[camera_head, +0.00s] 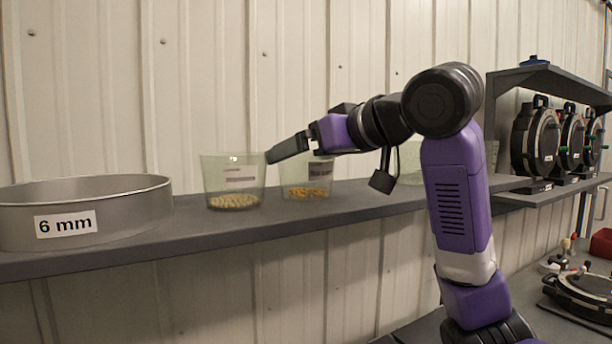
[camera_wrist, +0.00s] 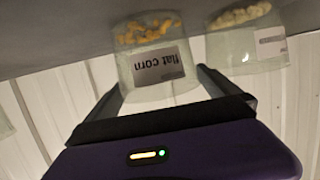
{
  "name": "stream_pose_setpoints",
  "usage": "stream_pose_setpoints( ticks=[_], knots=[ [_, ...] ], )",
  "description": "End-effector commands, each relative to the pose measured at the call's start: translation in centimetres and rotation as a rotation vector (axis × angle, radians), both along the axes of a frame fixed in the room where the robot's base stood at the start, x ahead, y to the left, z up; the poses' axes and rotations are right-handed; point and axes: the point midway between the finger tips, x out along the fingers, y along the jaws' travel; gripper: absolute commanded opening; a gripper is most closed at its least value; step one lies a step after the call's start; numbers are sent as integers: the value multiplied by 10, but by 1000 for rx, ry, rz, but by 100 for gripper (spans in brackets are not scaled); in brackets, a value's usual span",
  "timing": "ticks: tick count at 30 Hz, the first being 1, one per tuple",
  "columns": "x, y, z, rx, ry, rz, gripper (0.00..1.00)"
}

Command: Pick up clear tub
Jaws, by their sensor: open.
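Clear greenish tubs stand on the grey shelf. One tub (camera_head: 303,190) holds yellow-orange corn and has a label; the wrist view shows it upside down (camera_wrist: 168,88), the label reading "flat corn". A second tub (camera_head: 231,178) with pale seeds stands to its left, and is at the right in the wrist view (camera_wrist: 245,48). My gripper (camera_head: 280,152) is open, level with the tubs' upper parts. In the wrist view its fingertips (camera_wrist: 160,80) lie either side of the corn tub's rim end; I cannot tell whether they touch it. My gripper partly hides this tub in the head view.
A round metal sieve (camera_head: 130,215) labelled 6 mm sits at the shelf's left. Another clear tub (camera_head: 410,160) stands behind my arm. A raised rack at right holds black round devices (camera_head: 535,140). Below it are a red bin (camera_head: 601,243) and another device (camera_head: 585,290).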

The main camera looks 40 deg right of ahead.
Motion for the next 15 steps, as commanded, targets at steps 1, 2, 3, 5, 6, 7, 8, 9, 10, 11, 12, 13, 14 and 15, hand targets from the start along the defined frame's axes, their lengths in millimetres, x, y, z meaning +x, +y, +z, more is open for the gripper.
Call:
stream_pose_setpoints(
  ticks=[1,2,3,5,6,7,8,9,10,11,12,13,14,15],
  knots=[
    [0,0,0,0,0,0,100],
    [0,0,0,0,0,0,100],
    [0,0,0,0,0,0,96],
    [0,0,0,0,0,0,84],
    [0,0,0,0,0,0,76],
    [0,0,0,0,0,0,71],
    [0,0,0,0,0,0,65],
    [0,0,0,0,0,0,57],
    [0,0,0,0,0,0,55],
    [0,0,0,0,0,0,55],
    [0,0,0,0,0,0,55],
    [0,0,0,0,0,0,55],
    [0,0,0,0,0,0,55],
    [0,0,0,0,0,0,55]
  ],
)
